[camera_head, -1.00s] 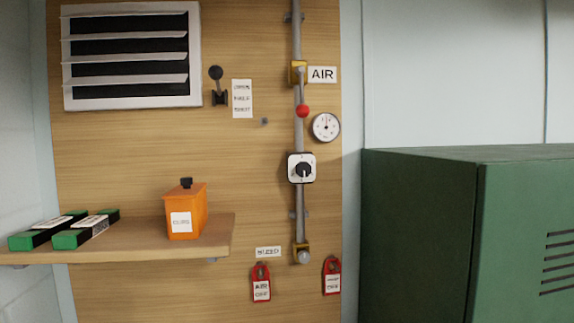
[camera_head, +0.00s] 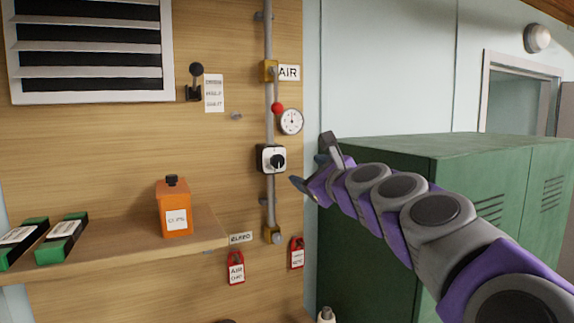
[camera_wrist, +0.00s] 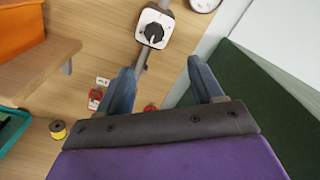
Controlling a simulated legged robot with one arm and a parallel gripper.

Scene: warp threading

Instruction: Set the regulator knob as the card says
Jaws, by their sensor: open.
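The regulator knob is a black knob (camera_head: 278,161) on a white square plate, mounted on the vertical grey pipe. It also shows in the wrist view as a black knob (camera_wrist: 152,31) with a white pointer mark, near the top. A white card (camera_head: 214,93) with several lines of small print hangs left of the pipe; I cannot read it clearly. My gripper (camera_head: 312,163) is open and empty, to the right of the knob and apart from it. In the wrist view its two blue-grey fingers (camera_wrist: 162,75) are spread, with the knob beyond and between them.
A round gauge (camera_head: 291,121) and a red ball handle (camera_head: 278,108) sit above the knob. Red tags (camera_head: 236,268) hang below. A green locker (camera_head: 380,215) stands at right, behind my arm.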

